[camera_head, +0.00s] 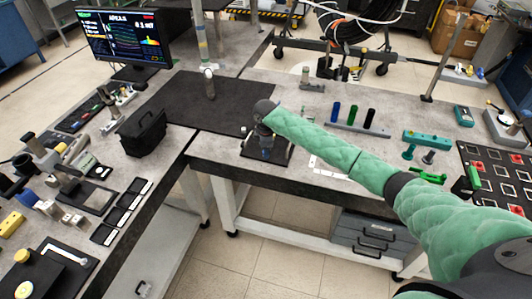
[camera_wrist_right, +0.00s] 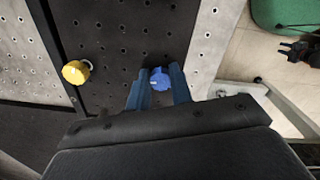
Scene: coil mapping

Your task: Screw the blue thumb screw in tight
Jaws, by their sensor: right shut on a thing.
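The blue thumb screw (camera_wrist_right: 159,79) shows in the right wrist view, its ribbed head between the two fingers of my right gripper (camera_wrist_right: 159,86). The fingers are shut on the head from both sides. The screw stands over a dark perforated plate (camera_wrist_right: 120,25); its shank and any hole under it are hidden. In the head view my right gripper (camera_head: 266,143) points down at the front edge of the bench, over a small dark fixture (camera_head: 278,157). The screw cannot be made out there. My left gripper is in neither view.
A yellow knob (camera_wrist_right: 76,72) stands left of the screw in the wrist view. A black bag (camera_head: 142,132) and a monitor (camera_head: 123,37) stand left.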

